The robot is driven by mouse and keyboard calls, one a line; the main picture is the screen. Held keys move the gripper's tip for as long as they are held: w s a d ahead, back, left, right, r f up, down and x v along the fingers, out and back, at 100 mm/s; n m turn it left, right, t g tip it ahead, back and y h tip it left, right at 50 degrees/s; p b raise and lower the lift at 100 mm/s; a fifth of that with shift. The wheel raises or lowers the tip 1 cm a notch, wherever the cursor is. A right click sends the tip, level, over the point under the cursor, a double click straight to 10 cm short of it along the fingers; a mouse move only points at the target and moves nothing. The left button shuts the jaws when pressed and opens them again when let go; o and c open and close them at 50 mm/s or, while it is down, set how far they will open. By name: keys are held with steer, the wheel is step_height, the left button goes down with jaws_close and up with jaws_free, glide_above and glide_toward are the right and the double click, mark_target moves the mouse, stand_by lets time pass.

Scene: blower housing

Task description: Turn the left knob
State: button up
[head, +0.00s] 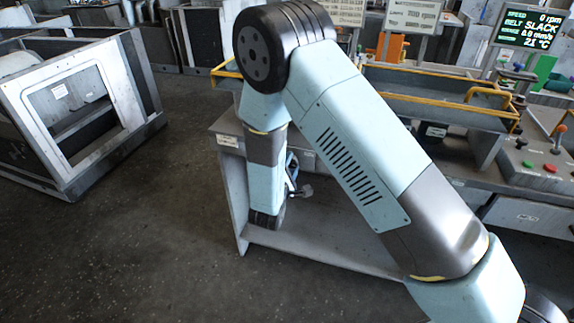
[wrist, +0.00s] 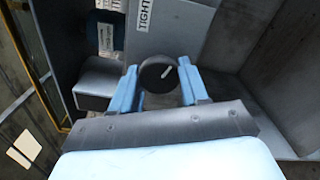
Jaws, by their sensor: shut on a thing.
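A round black knob (wrist: 157,74) with a white pointer line sits on a grey panel in the wrist view. The pointer slants up to the right. A label reading TIGHT (wrist: 146,14) is on the panel above it. My gripper (wrist: 159,80) has its two light blue fingers on either side of the knob and is shut on it. In the head view my arm hangs down in front of the grey frame, with my gripper (head: 292,172) partly hidden at its side. I cannot make out the knob there. No second knob shows in the wrist view.
A display (head: 527,27) at top right reads 0 rpm, belt SLACK, 21 °C. A control box (head: 540,165) with buttons and a lever stands at right. Yellow rails (head: 440,100) run behind my arm. A grey housing (head: 80,110) stands at left; the floor between is clear.

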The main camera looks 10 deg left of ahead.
steer(key=shift+s+d+f+m, duration=0.15)
steer(key=shift+d+f+m, duration=0.05)
steer(key=shift+m, duration=0.3)
steer(key=o, duration=1.1)
steer(key=shift+r, duration=0.1)
steer(key=shift+c, duration=0.2)
steer(key=shift+a, duration=0.1)
steer(key=s+a, duration=0.1)
steer(key=s, duration=1.2)
steer(key=shift+s, duration=0.3)
